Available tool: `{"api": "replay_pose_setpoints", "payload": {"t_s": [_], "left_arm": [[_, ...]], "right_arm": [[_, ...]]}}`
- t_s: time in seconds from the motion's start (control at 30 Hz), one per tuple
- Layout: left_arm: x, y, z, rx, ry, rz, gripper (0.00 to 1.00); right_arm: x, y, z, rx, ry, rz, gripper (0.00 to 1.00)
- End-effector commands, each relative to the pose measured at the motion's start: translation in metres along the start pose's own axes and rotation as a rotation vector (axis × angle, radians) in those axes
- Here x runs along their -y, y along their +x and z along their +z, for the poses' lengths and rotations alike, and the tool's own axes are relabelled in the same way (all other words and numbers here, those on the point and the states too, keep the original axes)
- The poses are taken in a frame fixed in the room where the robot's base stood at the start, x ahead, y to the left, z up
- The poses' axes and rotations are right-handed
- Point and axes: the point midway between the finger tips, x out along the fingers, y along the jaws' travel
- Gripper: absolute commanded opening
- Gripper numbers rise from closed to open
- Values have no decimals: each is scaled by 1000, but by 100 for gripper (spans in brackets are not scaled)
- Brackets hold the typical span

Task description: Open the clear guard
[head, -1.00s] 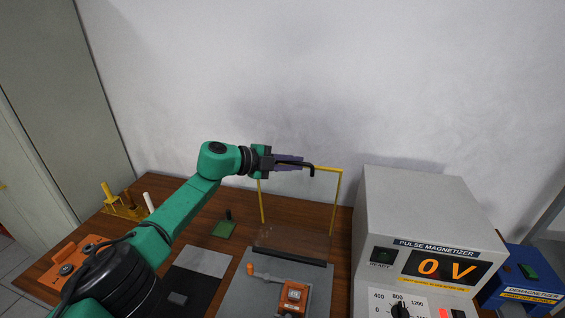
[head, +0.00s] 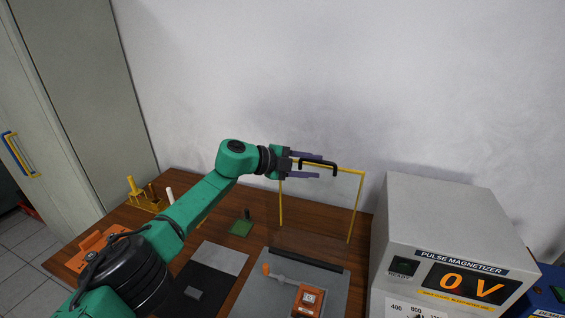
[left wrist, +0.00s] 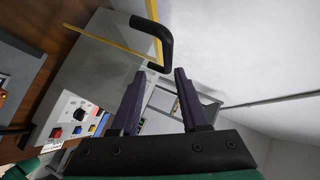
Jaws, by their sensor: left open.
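The clear guard (head: 357,208) stands roughly upright on the bench, a see-through panel in a yellow frame above a dark bar at its foot. Its black handle (head: 322,162) is at the top edge. My left gripper (head: 322,168) is open at the handle, with its two purple fingers apart. In the left wrist view the bent black handle (left wrist: 154,42) lies just beyond the fingertips (left wrist: 160,73), its lower end between them in the picture. I cannot tell whether a finger touches it. My right gripper is not in view.
The grey pulse magnetizer (head: 425,220), reading 0 V, stands close to the right of the guard. An orange block (head: 308,299) sits on the grey plate before it. A green pad (head: 240,228) and yellow stand (head: 145,198) are at the left. Space above the guard is clear.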

Motion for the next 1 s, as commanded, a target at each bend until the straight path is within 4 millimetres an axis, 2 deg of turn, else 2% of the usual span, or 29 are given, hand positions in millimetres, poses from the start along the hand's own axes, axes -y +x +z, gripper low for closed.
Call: {"api": "replay_pose_setpoints", "payload": {"t_s": [0.17, 0.5, 0.6, 0.73, 0.97, 1.0], "left_arm": [[-2, -26, 2, 3, 3, -2, 45], [-3, -102, 2, 5, 3, -2, 45], [-2, -119, 1, 4, 2, -2, 45], [-1, -131, 0, 3, 1, -2, 45], [1, -133, -1, 2, 1, -1, 45], [1, -133, -1, 1, 1, -2, 37]], "right_arm": [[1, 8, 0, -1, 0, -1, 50], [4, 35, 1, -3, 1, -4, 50], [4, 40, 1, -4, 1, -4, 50], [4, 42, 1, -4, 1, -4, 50], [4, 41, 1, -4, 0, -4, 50], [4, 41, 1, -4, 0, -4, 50]]}}
